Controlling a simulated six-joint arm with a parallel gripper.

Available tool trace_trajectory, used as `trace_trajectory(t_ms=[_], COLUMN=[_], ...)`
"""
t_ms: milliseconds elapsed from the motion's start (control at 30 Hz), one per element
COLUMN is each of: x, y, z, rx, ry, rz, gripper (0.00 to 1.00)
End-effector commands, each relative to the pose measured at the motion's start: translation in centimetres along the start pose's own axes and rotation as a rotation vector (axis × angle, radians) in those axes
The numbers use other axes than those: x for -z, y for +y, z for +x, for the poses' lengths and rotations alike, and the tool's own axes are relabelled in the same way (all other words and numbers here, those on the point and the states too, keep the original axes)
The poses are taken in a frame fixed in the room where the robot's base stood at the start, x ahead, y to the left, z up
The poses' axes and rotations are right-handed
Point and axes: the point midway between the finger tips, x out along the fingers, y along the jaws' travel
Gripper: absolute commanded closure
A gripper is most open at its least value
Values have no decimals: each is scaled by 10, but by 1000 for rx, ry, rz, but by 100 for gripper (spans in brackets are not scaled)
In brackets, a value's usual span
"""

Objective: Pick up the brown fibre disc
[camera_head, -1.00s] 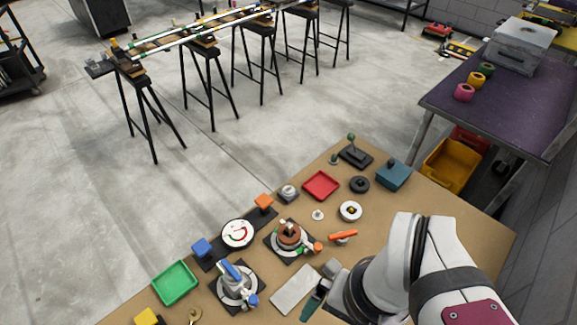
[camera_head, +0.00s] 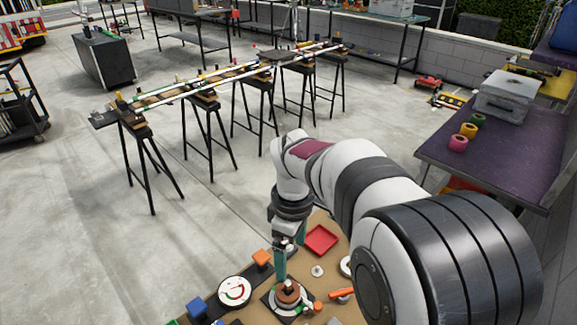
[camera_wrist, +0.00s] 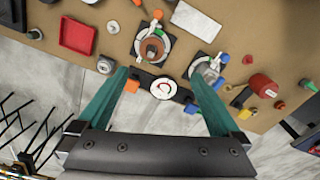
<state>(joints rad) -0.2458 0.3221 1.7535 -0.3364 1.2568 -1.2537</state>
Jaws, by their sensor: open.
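The brown fibre disc (camera_head: 288,296) sits on a round pale plate over a black square base on the bench, with a small clamp-like part on top of it. It also shows in the wrist view (camera_wrist: 153,48), above centre. My gripper (camera_wrist: 158,76) is open and empty, its two teal fingers wide apart above the bench. In the wrist view the disc lies just beyond the fingertips, and a white dial with a red and green arc (camera_wrist: 163,88) lies between the fingers. In the head view my gripper (camera_head: 281,268) stands beside the disc, and one finger is mostly hidden.
A red tray (camera_wrist: 77,36) lies to the left in the wrist view. An orange block (camera_wrist: 132,86) and a blue block (camera_wrist: 191,109) flank the dial. Another fixture (camera_wrist: 207,70) and a red cylinder (camera_wrist: 263,86) stand to the right. Bare bench shows between them.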

Motion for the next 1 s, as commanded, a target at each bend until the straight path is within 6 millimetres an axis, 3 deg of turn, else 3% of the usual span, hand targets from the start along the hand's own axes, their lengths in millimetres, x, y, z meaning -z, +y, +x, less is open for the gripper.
trace_trajectory(t_ms=[100,233,533,900,1000], x=[16,16,14,14,14], y=[11,12,12,18,19], z=[11,19,99,160,168], rx=[-8,-7,-5,-6,-9], ry=[-8,-10,-11,-10,-9], rz=[-129,-138,-134,-131,-132], gripper=[0,0,0,0,0])
